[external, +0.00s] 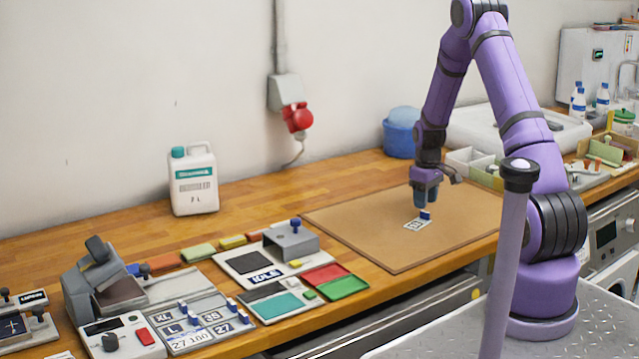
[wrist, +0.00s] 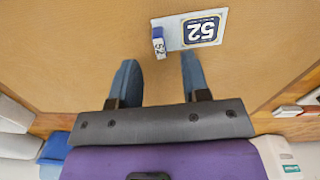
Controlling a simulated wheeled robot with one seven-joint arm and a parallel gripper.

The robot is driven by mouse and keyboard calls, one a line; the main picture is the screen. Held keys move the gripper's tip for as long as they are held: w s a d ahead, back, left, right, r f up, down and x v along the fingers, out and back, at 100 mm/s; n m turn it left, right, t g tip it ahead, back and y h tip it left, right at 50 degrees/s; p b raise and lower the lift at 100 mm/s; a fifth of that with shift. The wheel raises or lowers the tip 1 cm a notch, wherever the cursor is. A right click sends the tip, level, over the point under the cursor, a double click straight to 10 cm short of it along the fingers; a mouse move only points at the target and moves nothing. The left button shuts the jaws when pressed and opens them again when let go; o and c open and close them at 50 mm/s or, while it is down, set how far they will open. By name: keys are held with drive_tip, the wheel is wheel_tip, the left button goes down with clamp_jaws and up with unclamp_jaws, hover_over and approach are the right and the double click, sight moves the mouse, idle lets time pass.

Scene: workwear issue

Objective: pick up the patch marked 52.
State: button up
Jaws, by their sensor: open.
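The patch marked 52 (wrist: 203,29) is a small white rectangle with a dark square bearing the number. A blue-and-white upright tab (wrist: 158,41), also marked 52, stands at one end of it. In the external view the patch (external: 414,225) lies flat on the brown board, with its blue tab (external: 425,215) standing up. My gripper (wrist: 160,72) is open and empty, with its two blue fingers apart. In the external view my gripper (external: 427,197) points down just above the tab. In the wrist view the tab lies between the lines of the fingers, beyond their tips.
The brown board (external: 350,225) is otherwise bare. A tray of marked patches (external: 205,325), a press-like device (external: 100,280) and red and green trays (external: 335,280) stand to the left. White bins (external: 468,162) and a blue tub (external: 401,135) are behind.

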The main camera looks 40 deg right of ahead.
sight(424, 212)
wheel_tip(424, 212, down, 4)
clamp_jaws()
idle(0.3)
drive_tip(key=shift+r, duration=0.1)
